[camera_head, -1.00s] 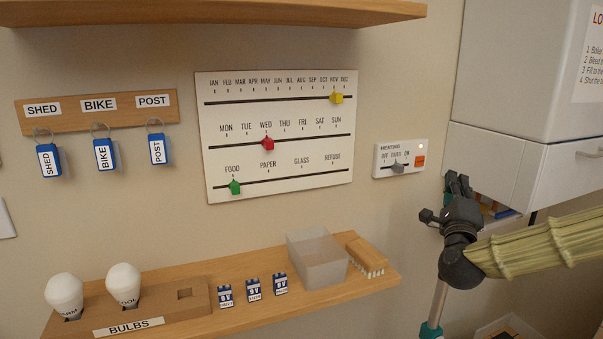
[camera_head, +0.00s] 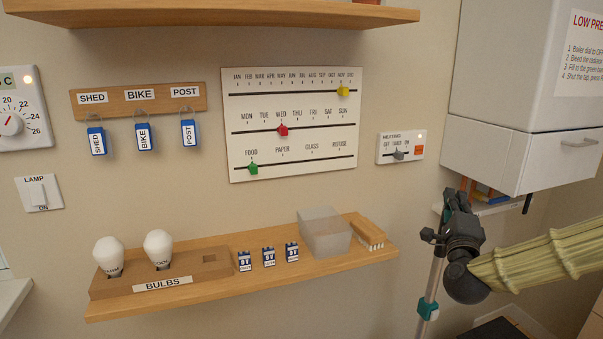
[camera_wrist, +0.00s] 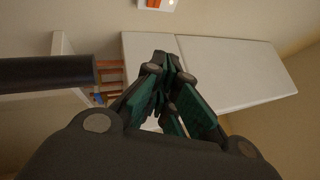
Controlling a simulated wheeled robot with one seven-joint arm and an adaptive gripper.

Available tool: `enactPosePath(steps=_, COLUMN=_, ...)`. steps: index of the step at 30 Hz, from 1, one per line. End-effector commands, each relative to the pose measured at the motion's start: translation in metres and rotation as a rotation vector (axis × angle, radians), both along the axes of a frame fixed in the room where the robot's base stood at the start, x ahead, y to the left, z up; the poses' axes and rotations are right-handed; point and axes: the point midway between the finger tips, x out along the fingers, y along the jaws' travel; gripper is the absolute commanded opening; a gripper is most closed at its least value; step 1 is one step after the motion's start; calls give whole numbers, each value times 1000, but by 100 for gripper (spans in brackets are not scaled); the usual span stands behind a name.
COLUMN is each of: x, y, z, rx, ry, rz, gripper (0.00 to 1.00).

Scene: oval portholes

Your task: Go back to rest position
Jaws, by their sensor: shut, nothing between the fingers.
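My gripper (camera_head: 457,196) is at the right in the head view, in front of the wall and below the white cabinet. Its fingers point up and are closed together with nothing between them. In the wrist view my gripper (camera_wrist: 168,60) shows dark fingers with green pads meeting at the tips. It appears apart from the heating panel (camera_head: 400,147), which is to its upper left in the head view. My arm comes in from the right edge in a pale ribbed sleeve.
A white cabinet (camera_head: 530,75) hangs at upper right, with a low shelf holding coloured things (camera_head: 490,197) beneath. A slider board (camera_head: 293,125) and key rack (camera_head: 138,100) are on the wall.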

Motion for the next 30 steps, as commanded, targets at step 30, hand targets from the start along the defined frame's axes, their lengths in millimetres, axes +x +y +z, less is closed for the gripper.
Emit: enactPosePath(steps=30, x=-137, y=146, z=-409, rx=-800, ry=1007, rz=486, gripper=0)
